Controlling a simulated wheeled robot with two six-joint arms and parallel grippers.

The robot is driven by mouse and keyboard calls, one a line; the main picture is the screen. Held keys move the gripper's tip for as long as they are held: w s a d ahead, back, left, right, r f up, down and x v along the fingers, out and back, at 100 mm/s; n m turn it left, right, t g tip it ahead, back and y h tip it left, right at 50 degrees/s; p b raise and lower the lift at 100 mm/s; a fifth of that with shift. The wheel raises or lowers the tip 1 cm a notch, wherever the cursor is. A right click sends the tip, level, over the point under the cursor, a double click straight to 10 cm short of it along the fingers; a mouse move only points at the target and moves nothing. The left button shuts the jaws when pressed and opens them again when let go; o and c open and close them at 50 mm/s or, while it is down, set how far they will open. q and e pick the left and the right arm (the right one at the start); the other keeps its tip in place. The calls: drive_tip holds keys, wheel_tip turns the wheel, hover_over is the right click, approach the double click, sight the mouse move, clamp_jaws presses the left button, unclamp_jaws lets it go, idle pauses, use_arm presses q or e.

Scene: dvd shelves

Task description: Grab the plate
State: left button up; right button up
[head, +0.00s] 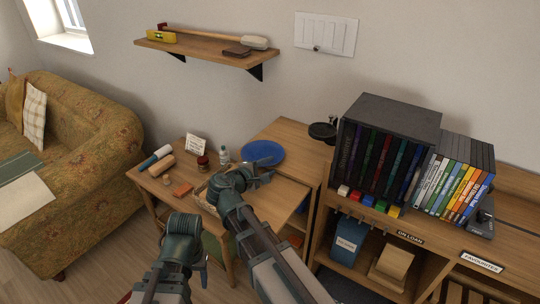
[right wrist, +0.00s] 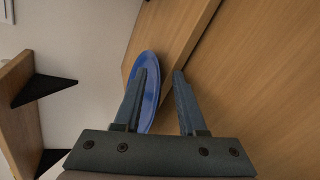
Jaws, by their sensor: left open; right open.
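The blue plate (head: 263,151) lies flat on the wooden table, towards its back right. It also shows in the right wrist view (right wrist: 151,88), partly behind one finger, with some of its rim visible in the gap. My right gripper (head: 266,177) is open and empty, just in front of the plate; in the right wrist view (right wrist: 164,78) its two fingers stand apart. I cannot tell whether a finger touches the plate. My left gripper (head: 188,252) is lower left, in front of the table, away from the plate; its fingertips are hard to make out.
A white bottle (head: 224,155), a red-lidded jar (head: 203,162) and a small card (head: 196,143) stand left of the plate. A tray (head: 206,194) sits partly behind my right arm. The DVD shelf (head: 402,106) is to the right, a wall shelf (head: 205,49) above.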

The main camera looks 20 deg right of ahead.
drive_tip(key=shift+a+r, duration=0.1)
drive_tip(key=shift+a, duration=0.15)
clamp_jaws()
idle(1.2)
